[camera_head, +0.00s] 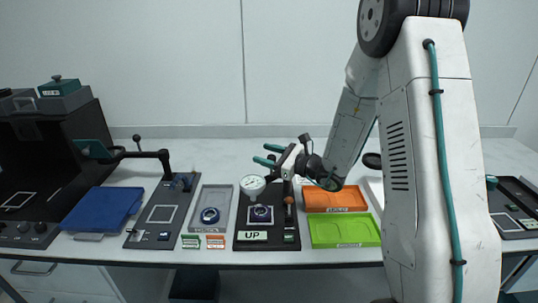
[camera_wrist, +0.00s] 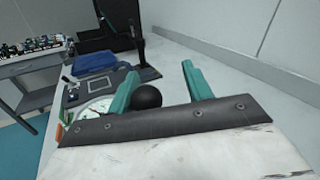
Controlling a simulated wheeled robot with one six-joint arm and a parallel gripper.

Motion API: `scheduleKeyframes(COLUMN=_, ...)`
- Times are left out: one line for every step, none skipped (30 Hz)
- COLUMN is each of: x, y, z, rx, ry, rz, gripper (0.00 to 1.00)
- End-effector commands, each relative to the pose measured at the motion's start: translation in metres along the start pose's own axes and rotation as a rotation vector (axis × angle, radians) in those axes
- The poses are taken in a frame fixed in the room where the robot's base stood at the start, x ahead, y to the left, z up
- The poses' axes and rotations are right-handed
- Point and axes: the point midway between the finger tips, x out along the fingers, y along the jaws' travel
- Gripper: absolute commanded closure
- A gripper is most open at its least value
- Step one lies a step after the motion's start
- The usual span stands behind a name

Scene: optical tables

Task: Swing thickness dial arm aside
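The thickness dial (camera_head: 253,184) is a round white gauge over the black base plate (camera_head: 246,216) with an "UP" label. In the wrist view, the open gripper (camera_wrist: 159,70) has a black ball knob (camera_wrist: 146,97) between the fingers, close to the left one; contact cannot be told. The dial face (camera_wrist: 97,108) shows left of that finger. The dial arm is mostly hidden behind my gripper.
Orange tray (camera_head: 336,200) and green tray (camera_head: 344,231) lie right of the dial base. A grey tray (camera_head: 224,196) with a ringed part lies left, beside a black plate with a lever (camera_head: 160,156). A blue pad (camera_head: 102,208) is farther left. The wall is close behind.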

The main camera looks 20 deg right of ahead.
Motion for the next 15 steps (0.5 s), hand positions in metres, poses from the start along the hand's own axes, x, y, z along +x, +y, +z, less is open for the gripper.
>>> scheduleKeyframes(x=-0.005, y=-0.004, z=-0.001, rx=0.000, ry=0.001, rz=-0.005, gripper=0.53)
scheduleKeyframes(x=-0.008, y=-0.006, z=-0.001, rx=0.000, ry=0.001, rz=-0.006, gripper=0.53)
scheduleKeyframes(x=-0.011, y=-0.007, z=-0.002, rx=0.000, ry=0.001, rz=-0.006, gripper=0.53)
scheduleKeyframes(x=-0.013, y=-0.009, z=-0.002, rx=0.000, ry=0.002, rz=-0.007, gripper=0.53)
scheduleKeyframes(x=-0.016, y=-0.010, z=-0.002, rx=-0.001, ry=0.002, rz=-0.007, gripper=0.53)
scheduleKeyframes(x=-0.018, y=-0.012, z=-0.003, rx=-0.001, ry=0.003, rz=-0.008, gripper=0.53)
scheduleKeyframes(x=-0.021, y=-0.013, z=-0.003, rx=-0.001, ry=0.003, rz=-0.009, gripper=0.53)
scheduleKeyframes(x=-0.023, y=-0.014, z=-0.003, rx=-0.001, ry=0.003, rz=-0.010, gripper=0.53)
scheduleKeyframes(x=-0.026, y=-0.016, z=-0.003, rx=-0.001, ry=0.003, rz=-0.011, gripper=0.52)
scheduleKeyframes(x=-0.028, y=-0.017, z=-0.003, rx=-0.001, ry=0.004, rz=-0.012, gripper=0.51)
scheduleKeyframes(x=-0.030, y=-0.018, z=-0.004, rx=-0.002, ry=0.004, rz=-0.013, gripper=0.49)
scheduleKeyframes(x=-0.033, y=-0.020, z=-0.004, rx=-0.002, ry=0.003, rz=-0.014, gripper=0.47)
scheduleKeyframes(x=-0.035, y=-0.021, z=-0.004, rx=-0.002, ry=0.003, rz=-0.015, gripper=0.45)
scheduleKeyframes(x=-0.037, y=-0.022, z=-0.004, rx=-0.002, ry=0.003, rz=-0.016, gripper=0.43)
scheduleKeyframes(x=-0.040, y=-0.024, z=-0.004, rx=-0.002, ry=0.003, rz=-0.016, gripper=0.40)
